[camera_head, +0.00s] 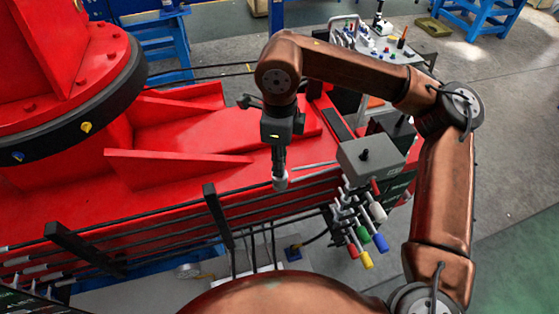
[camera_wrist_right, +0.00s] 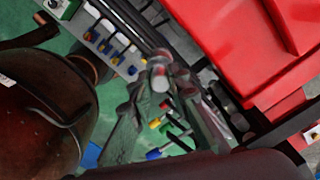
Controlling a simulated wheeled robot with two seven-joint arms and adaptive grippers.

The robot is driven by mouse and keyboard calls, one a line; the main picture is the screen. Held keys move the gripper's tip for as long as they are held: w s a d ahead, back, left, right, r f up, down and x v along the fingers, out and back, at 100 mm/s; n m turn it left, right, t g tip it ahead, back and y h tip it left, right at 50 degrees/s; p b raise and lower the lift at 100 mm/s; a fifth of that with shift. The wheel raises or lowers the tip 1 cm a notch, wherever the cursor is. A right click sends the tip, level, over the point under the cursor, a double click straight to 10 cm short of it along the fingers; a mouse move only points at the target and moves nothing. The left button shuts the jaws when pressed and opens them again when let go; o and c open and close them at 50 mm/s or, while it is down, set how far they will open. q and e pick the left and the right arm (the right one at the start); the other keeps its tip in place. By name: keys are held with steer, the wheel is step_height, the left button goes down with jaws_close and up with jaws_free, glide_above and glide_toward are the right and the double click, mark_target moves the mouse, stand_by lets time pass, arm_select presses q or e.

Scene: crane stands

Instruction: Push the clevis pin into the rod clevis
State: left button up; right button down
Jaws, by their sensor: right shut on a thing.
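My right gripper (camera_head: 280,176) hangs down over the near edge of the red crane base, above the dark pipes and left of the grey lever box. In the right wrist view the right gripper (camera_wrist_right: 158,88) has its fingers closed on a small pale cylinder with a reddish mark, which looks like the clevis pin (camera_wrist_right: 160,74). The fingers hide most of it. I cannot make out the rod clevis clearly in either view, nor whether the pin touches it. My left gripper is not in view.
A grey lever box (camera_head: 365,157) with several coloured levers (camera_head: 366,240) below it stands right of my gripper. The red crane base (camera_head: 170,190) fills the left. Dark upright brackets (camera_head: 217,215) and pipes run along its near side. A cluttered table (camera_head: 385,43) stands behind.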

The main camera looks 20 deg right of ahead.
steer(key=shift+f, duration=0.4)
steer(key=c, duration=1.7)
jaws_free()
steer(key=shift+c, duration=0.2)
steer(key=shift+r+p, duration=1.5)
steer(key=shift+r, duration=1.05)
